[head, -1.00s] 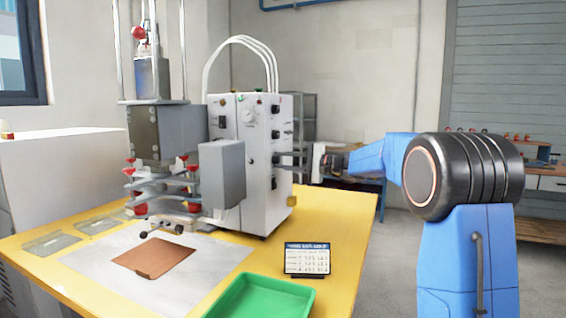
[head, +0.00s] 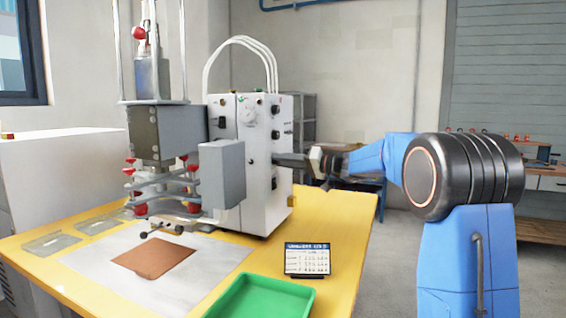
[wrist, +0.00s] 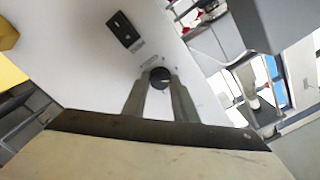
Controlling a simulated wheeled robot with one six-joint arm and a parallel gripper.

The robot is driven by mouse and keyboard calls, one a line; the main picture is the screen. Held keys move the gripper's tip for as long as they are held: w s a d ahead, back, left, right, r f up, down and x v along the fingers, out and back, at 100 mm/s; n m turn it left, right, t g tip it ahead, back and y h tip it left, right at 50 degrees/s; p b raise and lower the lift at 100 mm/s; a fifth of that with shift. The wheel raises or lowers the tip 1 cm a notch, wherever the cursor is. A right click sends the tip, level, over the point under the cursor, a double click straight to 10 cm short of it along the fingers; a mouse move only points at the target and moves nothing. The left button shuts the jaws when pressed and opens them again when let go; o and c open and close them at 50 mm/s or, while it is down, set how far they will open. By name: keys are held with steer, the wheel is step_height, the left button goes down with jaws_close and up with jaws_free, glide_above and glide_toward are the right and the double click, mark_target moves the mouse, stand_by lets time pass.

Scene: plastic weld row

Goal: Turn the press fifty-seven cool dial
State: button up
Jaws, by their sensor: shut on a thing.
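The press's white control box (head: 255,195) stands on the yellow table, with several black knobs on its front. In the wrist view, my gripper (wrist: 160,88) is shut on a black dial (wrist: 159,75) on the white panel, a finger on each side of it. The lettering above the dial is too small to read. In the head view, my gripper (head: 279,159) reaches in from the right and touches the box front around mid height. It hides the dial there.
A black rocker switch (wrist: 123,29) sits close to the dial. A grey box (head: 222,174) juts out left of the panel. A green tray (head: 262,312) and a small sign (head: 307,259) stand on the yellow table (head: 345,225) below. A brown sheet (head: 155,257) lies under the press.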

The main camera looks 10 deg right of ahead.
steer(key=shift+f+n, duration=0.15)
steer(key=shift+n, duration=2.15)
steer(key=o, duration=1)
steer(key=shift+o, duration=0.2)
steer(key=shift+d, duration=0.1)
steer(key=v, duration=1.7)
steer(key=shift+s, duration=0.15)
